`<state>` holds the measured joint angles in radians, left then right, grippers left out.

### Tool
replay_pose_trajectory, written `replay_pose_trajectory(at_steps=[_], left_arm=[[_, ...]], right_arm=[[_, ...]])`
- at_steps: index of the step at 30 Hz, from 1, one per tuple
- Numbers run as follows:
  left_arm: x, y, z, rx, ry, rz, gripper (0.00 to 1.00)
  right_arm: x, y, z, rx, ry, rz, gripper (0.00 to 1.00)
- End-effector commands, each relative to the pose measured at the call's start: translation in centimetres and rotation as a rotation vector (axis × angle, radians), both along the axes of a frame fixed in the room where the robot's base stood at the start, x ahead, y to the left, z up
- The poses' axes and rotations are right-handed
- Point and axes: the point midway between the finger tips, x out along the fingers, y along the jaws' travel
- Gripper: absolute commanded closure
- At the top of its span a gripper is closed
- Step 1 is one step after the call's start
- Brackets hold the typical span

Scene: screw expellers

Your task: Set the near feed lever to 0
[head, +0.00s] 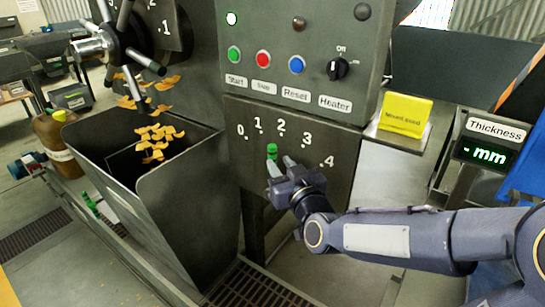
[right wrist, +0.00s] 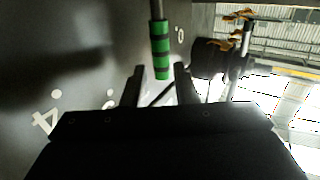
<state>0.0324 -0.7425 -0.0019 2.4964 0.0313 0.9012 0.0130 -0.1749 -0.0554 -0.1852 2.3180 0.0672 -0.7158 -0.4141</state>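The near feed lever (head: 271,151) has a green grip and sits on the dark panel with marks 0 to 4 (head: 290,140). Its grip shows below the marks 1 and 2; I cannot tell its exact setting. In the right wrist view the green and black banded grip (right wrist: 161,50) hangs down on a grey rod. My right gripper (head: 279,166) is just below and in front of the grip. Its two fingers (right wrist: 158,84) are apart, with the grip's end near the gap between their tips. I cannot tell if they touch it. My left gripper is not in view.
Above is a control panel with Start, Stop and Reset buttons (head: 263,59) and a Heater knob (head: 338,68). A hopper (head: 185,200) with orange flakes stands left, below a spoked handwheel (head: 122,45). A yellow sign (head: 405,116) and a Thickness display (head: 488,150) are right.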

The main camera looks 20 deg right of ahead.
Motion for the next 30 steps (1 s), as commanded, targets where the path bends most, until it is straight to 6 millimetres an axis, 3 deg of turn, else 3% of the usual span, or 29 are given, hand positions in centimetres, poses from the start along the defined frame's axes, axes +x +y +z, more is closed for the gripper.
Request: replay_pose_trajectory(at_steps=[9, 21, 27, 30], left_arm=[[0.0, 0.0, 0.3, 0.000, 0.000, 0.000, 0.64], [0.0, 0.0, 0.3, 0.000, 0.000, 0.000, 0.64], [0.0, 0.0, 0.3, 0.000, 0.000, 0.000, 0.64], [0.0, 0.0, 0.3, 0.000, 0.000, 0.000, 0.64]], right_arm=[[4.8, -0.2, 0.0, 0.000, 0.002, 0.001, 0.74], [5.7, -0.3, 0.0, 0.003, 0.001, 0.001, 0.74], [5.7, -0.3, 0.0, 0.003, 0.001, 0.001, 1.00], [5.7, -0.3, 0.0, 0.003, 0.001, 0.001, 1.00]])
